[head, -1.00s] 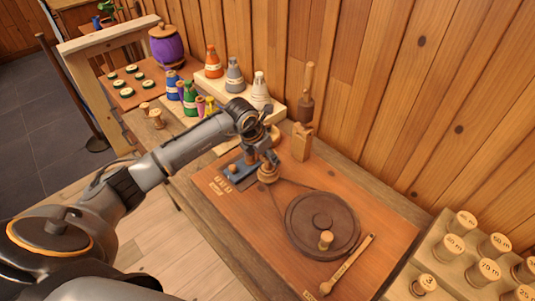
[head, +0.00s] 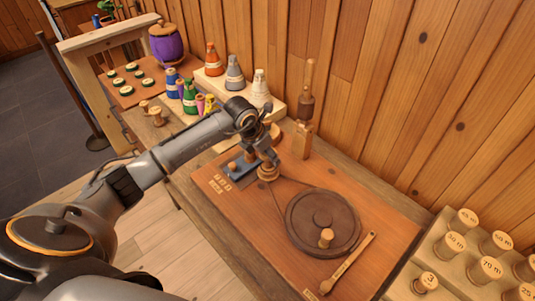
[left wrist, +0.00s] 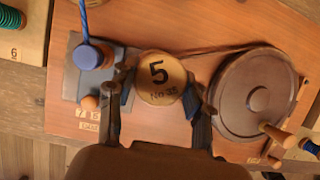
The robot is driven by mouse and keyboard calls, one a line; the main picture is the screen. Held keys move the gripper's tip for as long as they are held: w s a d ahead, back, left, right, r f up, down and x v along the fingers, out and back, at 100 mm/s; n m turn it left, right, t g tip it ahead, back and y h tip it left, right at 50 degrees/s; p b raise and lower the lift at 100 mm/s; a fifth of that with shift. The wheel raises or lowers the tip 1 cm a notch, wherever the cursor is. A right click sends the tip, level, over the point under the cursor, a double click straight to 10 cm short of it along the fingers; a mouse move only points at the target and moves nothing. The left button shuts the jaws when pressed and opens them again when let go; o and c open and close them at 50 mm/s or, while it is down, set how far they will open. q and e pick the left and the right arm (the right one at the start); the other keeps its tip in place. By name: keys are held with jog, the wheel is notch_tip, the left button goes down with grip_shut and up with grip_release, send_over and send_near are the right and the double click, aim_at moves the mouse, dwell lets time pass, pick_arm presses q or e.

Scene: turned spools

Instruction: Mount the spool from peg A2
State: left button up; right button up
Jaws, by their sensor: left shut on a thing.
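My left gripper (left wrist: 160,92) is shut on a wooden spool (left wrist: 161,79) whose round top is marked "5" and "No 35". Whether the spool's lower end touches anything beneath is hidden. My right gripper is not in view.
A dark round wheel (head: 322,222) with a cord lies on the board (head: 280,262), right of the gripper. A wooden post (head: 303,142) stands behind. Coloured cones (head: 234,75) are at the back. A rack of labelled spools (head: 452,246) is at the lower right.

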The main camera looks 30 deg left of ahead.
pick_arm(q)
jog(key=shift+b, duration=0.35)
dwell(0.8)
jog(key=shift+f+b, duration=0.5)
jog(key=shift+f, duration=0.1)
jog(key=o, duration=0.9)
jog(key=shift+p+v, duration=1.95)
jog(key=shift+v, duration=0.8)
jog(key=p+v, duration=0.3)
jog(key=v, duration=0.2)
jog(key=shift+s+r, duration=0.15)
jog(key=shift+r, duration=0.15)
jog(key=shift+f, duration=0.1)
